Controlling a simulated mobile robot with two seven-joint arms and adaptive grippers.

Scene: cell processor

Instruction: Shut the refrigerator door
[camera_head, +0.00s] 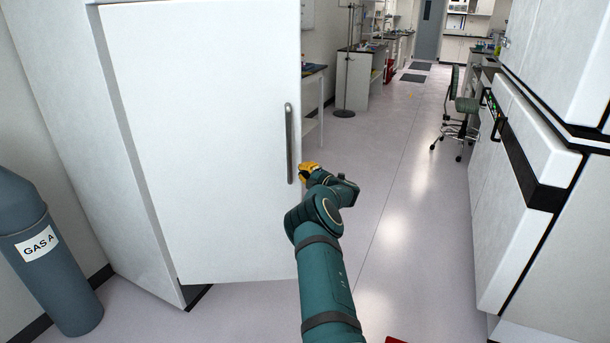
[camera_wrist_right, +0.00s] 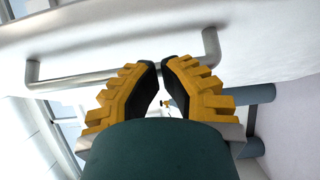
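The white refrigerator door (camera_head: 215,150) stands swung out from the cabinet (camera_head: 75,130), its left edge beside the cabinet's corner and its outer face toward me. A grey vertical handle (camera_head: 289,143) is near its free right edge. My right gripper (camera_head: 309,170), with yellow fingers, is beside that edge, just right of the handle. In the right wrist view the handle bar (camera_wrist_right: 75,82) runs behind the fingers. The fingertips (camera_wrist_right: 161,66) nearly meet, and nothing shows gripped between them. I cannot tell whether they touch the door or handle. My left gripper is not in view.
A grey gas cylinder (camera_head: 45,255) stands left of the refrigerator. White equipment (camera_head: 510,180) lines the right side, with a chair (camera_head: 461,110) farther back. The pale floor (camera_head: 400,215) between is clear. A red object (camera_head: 395,340) shows at the bottom edge.

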